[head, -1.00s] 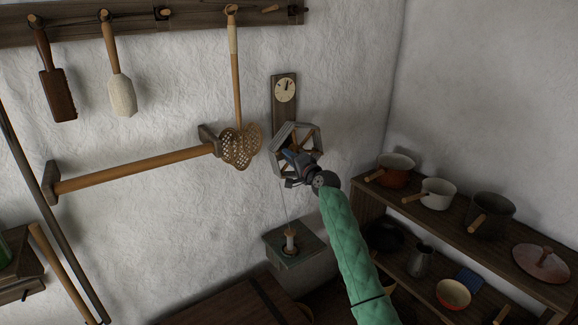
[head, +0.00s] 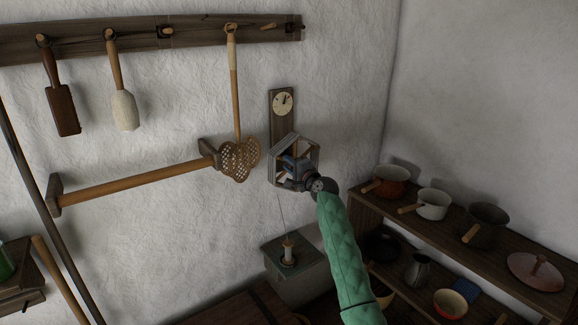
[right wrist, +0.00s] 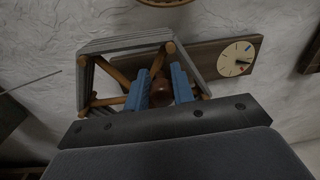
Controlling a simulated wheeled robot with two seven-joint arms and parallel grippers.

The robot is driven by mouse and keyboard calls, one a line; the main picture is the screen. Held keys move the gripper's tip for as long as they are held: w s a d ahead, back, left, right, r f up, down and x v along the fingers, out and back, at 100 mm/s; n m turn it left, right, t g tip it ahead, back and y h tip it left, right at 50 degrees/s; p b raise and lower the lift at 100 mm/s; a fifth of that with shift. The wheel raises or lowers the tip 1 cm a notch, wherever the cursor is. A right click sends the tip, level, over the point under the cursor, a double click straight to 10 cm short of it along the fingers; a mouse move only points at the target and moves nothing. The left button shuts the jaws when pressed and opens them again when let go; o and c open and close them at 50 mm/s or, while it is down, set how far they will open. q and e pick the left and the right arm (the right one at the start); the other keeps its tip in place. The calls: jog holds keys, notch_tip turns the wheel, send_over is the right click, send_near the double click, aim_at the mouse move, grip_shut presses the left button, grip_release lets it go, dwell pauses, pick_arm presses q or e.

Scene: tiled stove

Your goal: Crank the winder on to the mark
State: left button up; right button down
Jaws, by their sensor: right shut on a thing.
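The winder (head: 313,147) is a six-sided wooden reel wound with grey yarn, mounted on the wall. Its pale round dial (head: 283,104) sits on a dark board above it. In the right wrist view the dial (right wrist: 237,58) carries a dark hand, a small red mark and a small blue mark; the hand lies near the red mark, but its exact alignment is too small to tell. My right gripper (head: 293,168) is in front of the reel. In the wrist view its blue fingers (right wrist: 160,90) are shut on the brown crank knob (right wrist: 161,93). My left gripper is out of view.
A thin thread runs down from the winder to a spool (head: 289,250) on a small wall box (head: 308,262). A skimmer (head: 240,158) hangs close left of the reel. A shelf (head: 455,240) with pots stands at right. A wooden rail (head: 140,182) is at left.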

jog(key=c, duration=1.5)
grip_release()
jog(key=shift+d, duration=0.1)
jog(key=o, duration=0.3)
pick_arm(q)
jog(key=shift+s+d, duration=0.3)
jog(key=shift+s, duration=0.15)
pick_arm(e)
jog(key=shift+w+d+f, duration=0.1)
jog(key=shift+s+d+f+b, duration=0.15)
jog(key=shift+s+d+b, duration=0.05)
jog(key=shift+s+b, duration=0.2)
jog(key=shift+s+d+f, duration=0.1)
jog(key=shift+s+d, duration=0.2)
jog(key=shift+s, duration=0.15)
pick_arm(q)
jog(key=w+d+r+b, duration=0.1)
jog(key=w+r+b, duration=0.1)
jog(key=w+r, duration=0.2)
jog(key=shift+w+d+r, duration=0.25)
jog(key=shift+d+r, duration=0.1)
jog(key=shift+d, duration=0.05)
pick_arm(e)
jog(key=v, duration=0.5)
jog(key=shift+s+d, duration=0.25)
jog(key=shift+s, duration=0.05)
